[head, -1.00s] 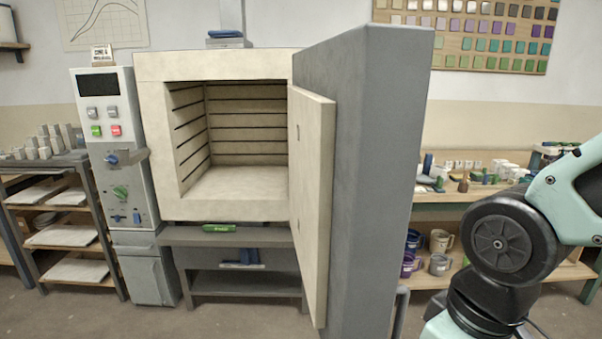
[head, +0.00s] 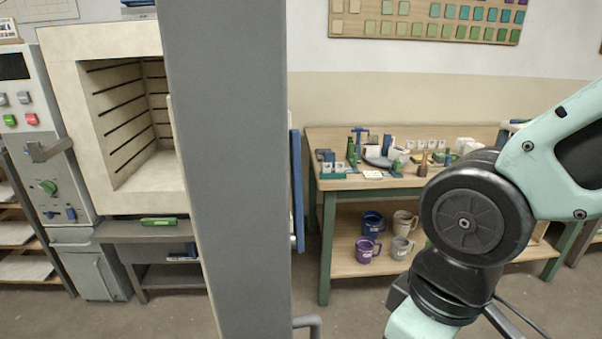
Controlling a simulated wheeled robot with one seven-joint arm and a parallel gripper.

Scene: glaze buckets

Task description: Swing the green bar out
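A small green bar (head: 158,221) with a pale label lies along the front of the kiln stand, just below the chamber opening. It is the only green bar-like piece I can make out on the kiln. The kiln (head: 90,200) stands at the left with its chamber open. Its thick grey door (head: 225,170) stands wide open towards me, nearly edge-on, and hides the chamber's right side. A blue upright piece (head: 297,190) shows on the door's far side. My arm is at the right; my gripper is outside the view.
A control panel (head: 30,145) with knobs and buttons stands left of the kiln. A bench (head: 328,215) behind the door at the right holds pots and tools, with mugs (head: 368,248) on its lower shelf. A grey bent handle (head: 308,322) shows at the bottom. Bare floor lies between door and bench.

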